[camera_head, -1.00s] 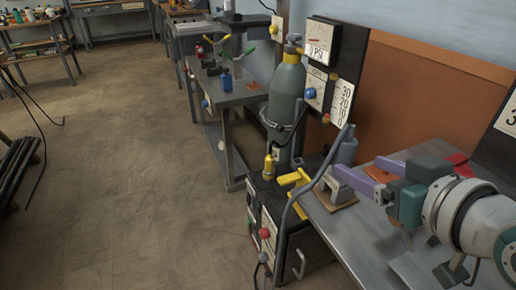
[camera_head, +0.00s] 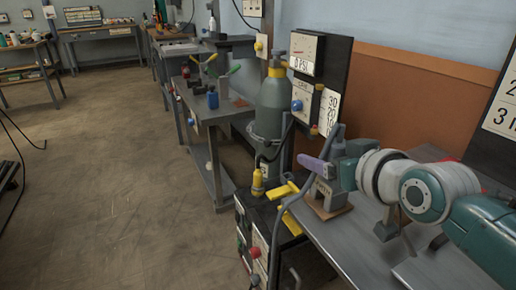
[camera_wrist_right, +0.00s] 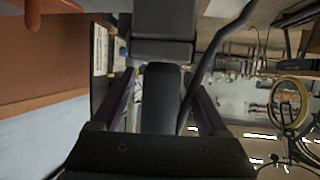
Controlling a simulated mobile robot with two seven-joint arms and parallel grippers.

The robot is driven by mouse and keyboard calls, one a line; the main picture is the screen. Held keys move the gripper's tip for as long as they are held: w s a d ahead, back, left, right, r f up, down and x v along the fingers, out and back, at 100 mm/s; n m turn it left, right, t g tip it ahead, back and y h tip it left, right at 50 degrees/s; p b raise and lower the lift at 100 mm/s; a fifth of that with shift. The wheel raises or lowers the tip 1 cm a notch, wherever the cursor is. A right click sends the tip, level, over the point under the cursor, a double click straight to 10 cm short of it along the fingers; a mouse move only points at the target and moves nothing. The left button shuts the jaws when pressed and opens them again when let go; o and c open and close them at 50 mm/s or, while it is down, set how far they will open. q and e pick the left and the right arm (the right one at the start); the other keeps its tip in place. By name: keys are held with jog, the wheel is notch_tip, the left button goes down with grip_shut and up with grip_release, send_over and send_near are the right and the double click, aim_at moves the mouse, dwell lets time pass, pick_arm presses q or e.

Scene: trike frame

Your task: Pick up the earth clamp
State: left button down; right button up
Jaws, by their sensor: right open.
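A grey piece that looks like the earth clamp (camera_head: 323,190) stands on a small wooden base at the left end of the metal bench, with lettering on its front too small to read surely. My right gripper (camera_head: 313,167), with purple fingers, is at its upper part, pointing left. In the right wrist view, my open gripper (camera_wrist_right: 161,85) has a finger on each side of a dark grey upright piece (camera_wrist_right: 160,105), probably the clamp. I cannot tell whether the fingers touch it. The fingers hide part of it in the head view. My left gripper is not in view.
A grey gas cylinder (camera_head: 272,110) with gauges stands behind a dark welding machine (camera_head: 262,225) with yellow handles (camera_head: 283,190). A grey curved bar (camera_head: 292,205) rises close to the bench's left edge. The metal bench (camera_head: 340,240) is bare in front.

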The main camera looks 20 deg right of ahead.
jog(key=shift+c, duration=0.4)
grip_shut()
